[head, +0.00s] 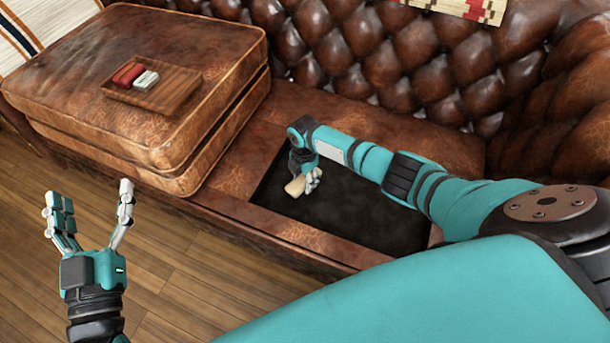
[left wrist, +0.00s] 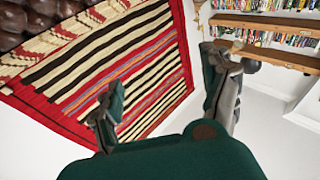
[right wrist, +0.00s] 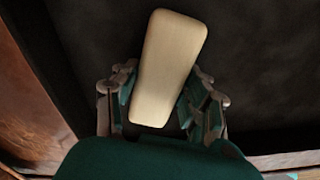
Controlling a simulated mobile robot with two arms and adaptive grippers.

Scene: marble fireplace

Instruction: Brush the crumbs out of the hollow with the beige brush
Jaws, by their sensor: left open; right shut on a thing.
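The hollow (head: 365,218) is a dark, rectangular recess in the brown leather sofa seat. My right gripper (head: 311,180) reaches down into its left part and is shut on the beige brush (head: 294,187). In the right wrist view the brush (right wrist: 170,65) shows as a pale, rounded block, slightly tilted between the fingers, over the dark floor of the hollow. I cannot tell whether its underside touches that floor. I cannot make out any crumbs. My left gripper (head: 90,200) is open and empty above the wooden floor, left of the sofa.
Stacked leather cushions (head: 130,60) lie on the seat left of the hollow. A wooden tray (head: 180,90) on top holds a red block (head: 128,74) and a white block (head: 146,80). The tufted backrest (head: 400,60) rises behind. The wooden floor (head: 200,290) in front is clear.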

